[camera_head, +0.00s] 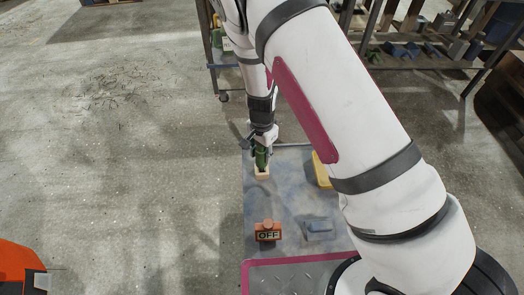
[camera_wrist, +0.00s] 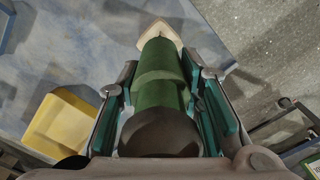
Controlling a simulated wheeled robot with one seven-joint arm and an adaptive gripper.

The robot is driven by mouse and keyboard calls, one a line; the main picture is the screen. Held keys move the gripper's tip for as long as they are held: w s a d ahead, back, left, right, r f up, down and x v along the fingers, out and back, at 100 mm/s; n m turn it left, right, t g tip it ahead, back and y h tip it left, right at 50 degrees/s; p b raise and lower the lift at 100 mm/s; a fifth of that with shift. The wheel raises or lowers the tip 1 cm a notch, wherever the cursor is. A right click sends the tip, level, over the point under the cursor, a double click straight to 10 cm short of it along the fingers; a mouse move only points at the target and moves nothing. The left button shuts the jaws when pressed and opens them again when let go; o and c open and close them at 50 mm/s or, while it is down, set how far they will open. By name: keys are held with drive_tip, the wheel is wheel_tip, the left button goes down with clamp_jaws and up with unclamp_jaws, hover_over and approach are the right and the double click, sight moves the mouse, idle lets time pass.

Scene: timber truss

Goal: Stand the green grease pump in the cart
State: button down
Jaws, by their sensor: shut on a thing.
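The green grease pump (camera_head: 261,158) is upright or nearly so on or just above the blue-grey worktop, with a pale beige piece (camera_head: 262,172) at its lower end. My gripper (camera_head: 262,148) is shut on it from above. In the wrist view the pump (camera_wrist: 161,78) is a green cylinder with a dark round near end, between the teal finger pads. I cannot tell whether its lower end touches the worktop. A wheeled metal frame that looks like the cart (camera_head: 213,66) stands behind, largely hidden by my arm.
The worktop (camera_head: 290,200) also holds a yellow bin (camera_head: 322,172), a blue-grey item (camera_head: 318,229) and an orange block marked OFF (camera_head: 268,232). A green labelled thing (camera_head: 227,44) is on the cart. A rack (camera_head: 420,55) stands at the upper right.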

drive_tip(key=shift+f+b, duration=0.6)
drive_tip(key=shift+f, duration=0.5)
drive_tip(key=c, duration=1)
unclamp_jaws()
drive_tip(key=shift+c, duration=0.2)
wheel_tip(320, 180, up, 11)
drive_tip(key=shift+r, duration=0.6)
